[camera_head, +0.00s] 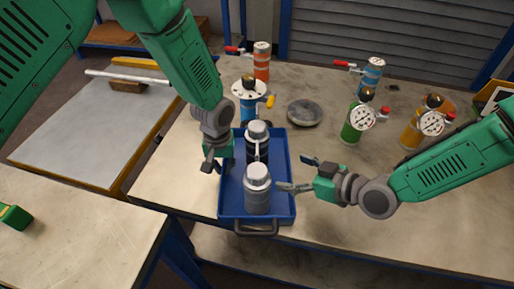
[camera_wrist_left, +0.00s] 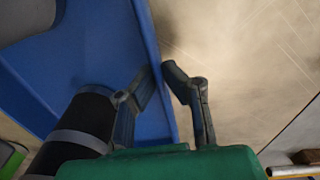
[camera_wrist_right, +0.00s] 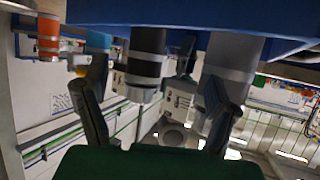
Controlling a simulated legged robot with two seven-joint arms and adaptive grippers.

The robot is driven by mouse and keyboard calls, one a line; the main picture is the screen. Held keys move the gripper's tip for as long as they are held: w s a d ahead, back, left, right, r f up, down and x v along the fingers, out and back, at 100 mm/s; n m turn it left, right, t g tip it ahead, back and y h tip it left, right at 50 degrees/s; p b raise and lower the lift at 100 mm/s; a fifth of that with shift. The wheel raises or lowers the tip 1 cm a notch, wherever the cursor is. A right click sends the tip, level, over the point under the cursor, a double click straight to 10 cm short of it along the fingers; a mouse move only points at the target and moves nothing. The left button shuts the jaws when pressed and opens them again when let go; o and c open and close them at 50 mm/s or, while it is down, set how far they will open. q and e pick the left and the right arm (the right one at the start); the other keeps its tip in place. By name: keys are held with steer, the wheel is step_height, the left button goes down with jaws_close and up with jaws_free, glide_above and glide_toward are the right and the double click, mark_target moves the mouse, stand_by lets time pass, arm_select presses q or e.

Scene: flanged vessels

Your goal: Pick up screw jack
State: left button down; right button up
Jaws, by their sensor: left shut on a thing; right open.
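A blue tray (camera_head: 284,208) holds two upright cylinders that may be screw jacks: a grey one (camera_head: 257,190) in front and a black-banded one (camera_head: 257,135) behind it. I cannot tell for sure which is the screw jack. My left gripper (camera_head: 215,168) is at the tray's left wall. In the left wrist view its fingers (camera_wrist_left: 168,75) are shut on the tray wall (camera_wrist_left: 153,60), beside the black cylinder (camera_wrist_left: 88,115). My right gripper (camera_head: 296,174) is open and empty by the tray's right wall. The right wrist view shows its spread fingers (camera_wrist_right: 148,100), with both cylinders beyond.
Behind the tray stand a blue flanged vessel (camera_head: 245,102), an orange cylinder (camera_head: 262,62) and a grey disc (camera_head: 304,113). Green (camera_head: 353,122) and yellow (camera_head: 412,132) gauge vessels stand at right. The tray's handle (camera_head: 256,230) overhangs the table's front edge.

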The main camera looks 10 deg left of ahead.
mark_target(267, 153)
steer(key=x, duration=0.3)
steer(key=w+x, duration=0.1)
steer(key=x, duration=0.3)
steer(key=shift+w+d+r, duration=0.15)
steer(key=shift+r, duration=0.1)
steer(key=shift+w+x, duration=0.1)
steer(key=shift+x, duration=1.35)
steer(key=shift+w+x, duration=0.15)
steer(key=shift+x, duration=1.3)
steer(key=shift+d+r, duration=0.1)
steer(key=shift+r, duration=0.1)
steer(key=c, duration=1.7)
arm_select(q)
steer(key=shift+f, duration=0.1)
arm_select(e)
steer(key=shift+r, duration=0.5)
steer(key=shift+c, duration=0.6)
steer(key=shift+w+d+r, duration=0.1)
steer(key=shift+d+r, duration=0.1)
steer(key=shift+r, duration=0.05)
steer(key=d, duration=0.3)
steer(key=shift+d, duration=0.35)
step_height(267, 153, up, 14)
steer(key=shift+f, duration=0.15)
